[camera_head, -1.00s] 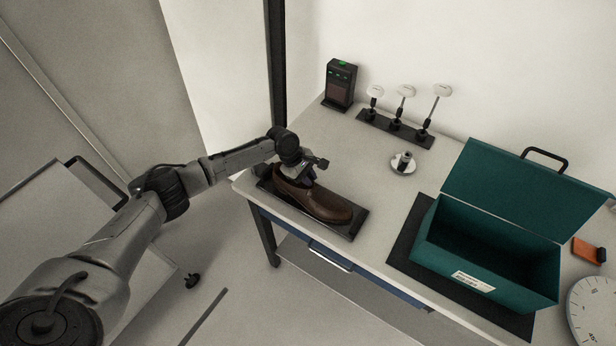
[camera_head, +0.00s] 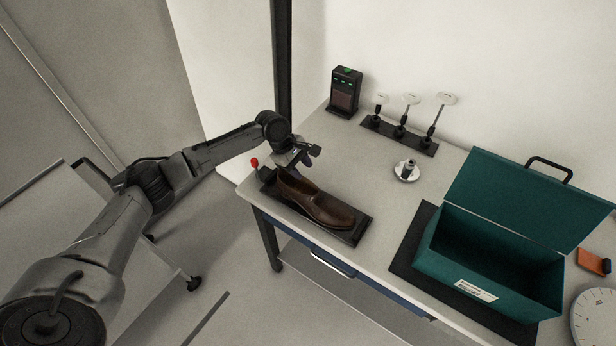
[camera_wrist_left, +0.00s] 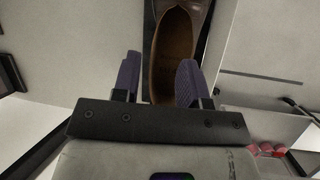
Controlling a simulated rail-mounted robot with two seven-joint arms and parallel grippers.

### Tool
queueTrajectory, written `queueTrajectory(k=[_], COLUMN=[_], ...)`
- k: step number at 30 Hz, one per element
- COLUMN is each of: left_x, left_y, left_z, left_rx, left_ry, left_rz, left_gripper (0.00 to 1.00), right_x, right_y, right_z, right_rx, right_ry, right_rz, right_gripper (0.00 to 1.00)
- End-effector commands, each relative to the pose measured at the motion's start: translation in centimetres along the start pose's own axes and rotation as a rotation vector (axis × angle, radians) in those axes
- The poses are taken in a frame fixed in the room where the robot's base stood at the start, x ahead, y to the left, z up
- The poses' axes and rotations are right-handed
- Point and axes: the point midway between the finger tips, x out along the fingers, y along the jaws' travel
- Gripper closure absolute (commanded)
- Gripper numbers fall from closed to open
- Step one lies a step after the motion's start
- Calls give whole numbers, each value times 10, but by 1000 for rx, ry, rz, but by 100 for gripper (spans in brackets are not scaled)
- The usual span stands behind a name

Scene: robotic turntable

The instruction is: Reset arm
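My left gripper (camera_head: 301,160) is above the heel end of a brown leather shoe (camera_head: 322,208). The shoe lies on a dark flat tray (camera_head: 360,228) at the table's front left corner. In the left wrist view the two purple finger pads (camera_wrist_left: 158,82) stand apart, with the shoe opening (camera_wrist_left: 173,50) showing beyond and between them. The gripper is open and holds nothing. My right gripper is in neither view.
A white table (camera_head: 392,208) carries an open green toolbox (camera_head: 490,262) on a dark mat, a small round metal piece (camera_head: 406,170), a rack of several white-topped tools (camera_head: 400,135) and a black device (camera_head: 345,90). A red knob (camera_head: 254,162) shows beside the tray.

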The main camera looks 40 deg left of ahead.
Motion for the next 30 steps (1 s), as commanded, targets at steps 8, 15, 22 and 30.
queueTrajectory(k=[8,15,22,30], left_x=[-44,-58,-60,-60], left_y=[0,0,0,-2], left_z=[0,0,0,-2], left_rx=[1,1,8,365], left_ry=[0,0,0,12], left_rz=[2,0,0,-17], left_gripper=[60,60,60,60], right_x=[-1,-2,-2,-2], right_y=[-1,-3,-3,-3], right_z=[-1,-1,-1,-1], right_rx=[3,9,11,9], right_ry=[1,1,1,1], right_rz=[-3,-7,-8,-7], right_gripper=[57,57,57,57])
